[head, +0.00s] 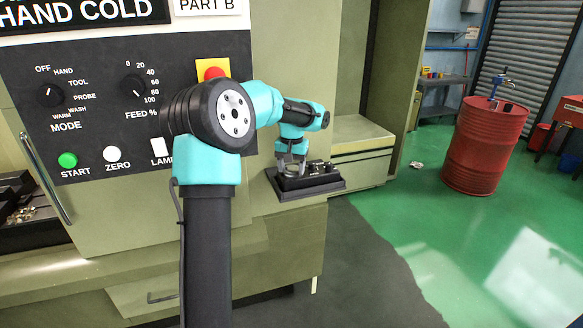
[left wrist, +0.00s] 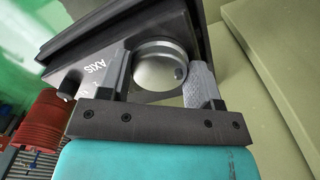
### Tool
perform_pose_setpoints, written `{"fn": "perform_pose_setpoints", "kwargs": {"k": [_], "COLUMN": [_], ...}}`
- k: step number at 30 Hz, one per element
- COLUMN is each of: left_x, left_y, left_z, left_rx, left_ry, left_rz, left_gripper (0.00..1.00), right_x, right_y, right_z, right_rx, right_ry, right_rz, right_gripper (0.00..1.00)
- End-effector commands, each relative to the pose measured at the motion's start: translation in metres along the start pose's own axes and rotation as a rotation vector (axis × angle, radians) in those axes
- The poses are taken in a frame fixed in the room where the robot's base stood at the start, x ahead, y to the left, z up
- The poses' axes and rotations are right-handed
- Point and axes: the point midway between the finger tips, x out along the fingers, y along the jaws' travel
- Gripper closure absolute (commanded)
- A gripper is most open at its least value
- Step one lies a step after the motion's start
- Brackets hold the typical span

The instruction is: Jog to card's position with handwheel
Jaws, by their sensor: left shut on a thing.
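A black handwheel box (head: 325,184) sits on a ledge at the right of the machine. In the left wrist view its black top (left wrist: 75,35) carries the word AXIS and a round silver handwheel (left wrist: 158,68). My left gripper (head: 291,172) reaches down onto the box. In the left wrist view its fingers are on either side of the handwheel, shut on it. A white card (head: 207,5) reading PART B is at the top of the head view, its upper edge cut off. My right gripper is not in view.
The dark control panel (head: 95,125) has MODE and FEED dials, a green START button (head: 67,160), a white ZERO button (head: 112,154) and a red stop button (head: 213,73). A red drum (head: 484,145) stands on the open green floor at the right.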

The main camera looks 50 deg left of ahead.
Motion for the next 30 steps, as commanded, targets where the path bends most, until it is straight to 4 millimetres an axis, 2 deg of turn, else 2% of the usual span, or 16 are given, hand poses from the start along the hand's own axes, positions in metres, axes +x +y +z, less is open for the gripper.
{"fn": "perform_pose_setpoints", "kwargs": {"k": [14, 15, 21, 23, 30], "left_x": [-0.0009, -0.0009, -0.0005, -0.0003, -0.0008], "left_y": [-0.0001, -0.0001, 0.0000, 0.0000, 0.0001], "left_z": [-0.0002, -0.0002, -0.0001, -0.0001, -0.0001], "left_rx": [-0.019, -0.019, -0.018, -0.018, -0.018], "left_ry": [0.002, 0.002, 0.001, 0.001, 0.001], "left_rz": [0.000, 0.000, 0.000, 0.000, 0.000], "left_gripper": [0.66, 0.39, 0.20, 0.16, 0.16], "right_x": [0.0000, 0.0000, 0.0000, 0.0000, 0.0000], "right_y": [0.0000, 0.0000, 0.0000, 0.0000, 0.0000], "right_z": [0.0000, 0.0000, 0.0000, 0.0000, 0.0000], "right_rx": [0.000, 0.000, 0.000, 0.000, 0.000], "right_ry": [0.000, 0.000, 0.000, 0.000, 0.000], "right_rz": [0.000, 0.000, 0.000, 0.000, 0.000], "right_gripper": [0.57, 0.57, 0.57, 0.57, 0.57]}}
